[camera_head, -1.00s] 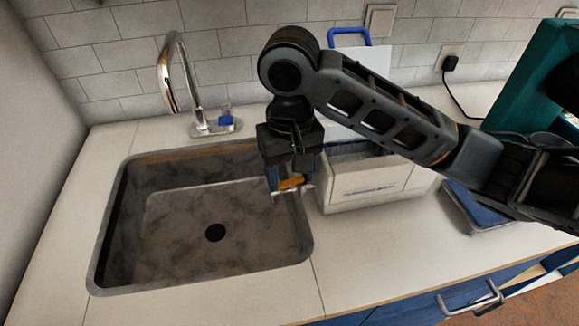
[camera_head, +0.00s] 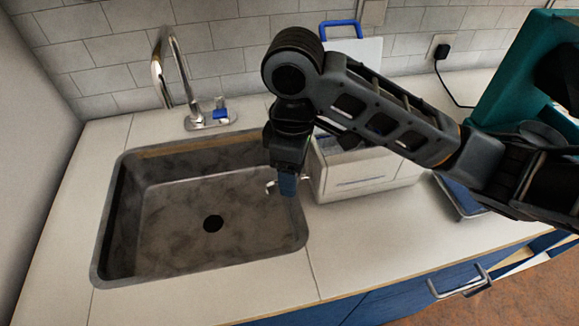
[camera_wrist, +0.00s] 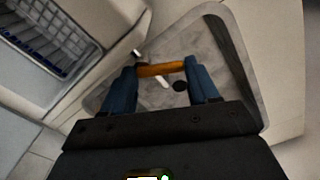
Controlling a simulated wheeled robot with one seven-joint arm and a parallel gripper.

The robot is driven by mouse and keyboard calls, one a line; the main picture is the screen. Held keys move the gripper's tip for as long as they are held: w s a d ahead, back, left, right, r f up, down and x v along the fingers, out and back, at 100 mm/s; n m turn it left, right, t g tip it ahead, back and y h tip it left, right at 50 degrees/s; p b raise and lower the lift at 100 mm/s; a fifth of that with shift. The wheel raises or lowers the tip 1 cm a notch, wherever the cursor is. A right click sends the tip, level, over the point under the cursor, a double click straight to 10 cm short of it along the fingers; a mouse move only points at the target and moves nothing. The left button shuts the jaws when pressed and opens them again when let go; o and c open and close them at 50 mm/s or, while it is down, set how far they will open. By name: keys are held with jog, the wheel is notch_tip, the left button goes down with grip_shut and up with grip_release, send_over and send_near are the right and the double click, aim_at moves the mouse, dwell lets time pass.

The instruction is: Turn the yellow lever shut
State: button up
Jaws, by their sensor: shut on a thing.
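The yellow lever, an orange-yellow bar (camera_wrist: 160,69), lies between the two blue fingers of my gripper (camera_wrist: 163,78) in the wrist view. My gripper is shut on it, with a finger at each end of the bar. In the head view my gripper (camera_head: 287,188) points down at the right rim of the sink (camera_head: 150,278), and its fingers hide the bar. Small shiny metal pieces (camera_head: 270,187) stick out beside the fingers. What the lever is mounted on is hidden.
A chrome faucet (camera_head: 178,65) with a small blue handle (camera_head: 220,112) stands behind the sink. A white bin with a rack (camera_head: 365,178) stands close right of my gripper. A blue-topped tray (camera_head: 458,193) lies farther right. The front counter (camera_head: 270,300) is clear.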

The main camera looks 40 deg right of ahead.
jog(key=n, duration=0.1)
jog(key=n+b, duration=0.1)
jog(key=n, duration=0.1)
jog(key=d+n, duration=0.1)
jog(key=n, duration=0.1)
jog(key=shift+s, duration=0.3)
jog(key=shift+n, duration=0.4)
jog(key=o, duration=0.8)
notch_tip(320, 180, up, 8)
jog(key=shift+f, duration=0.1)
jog(key=shift+a, duration=0.1)
dwell(0.3)
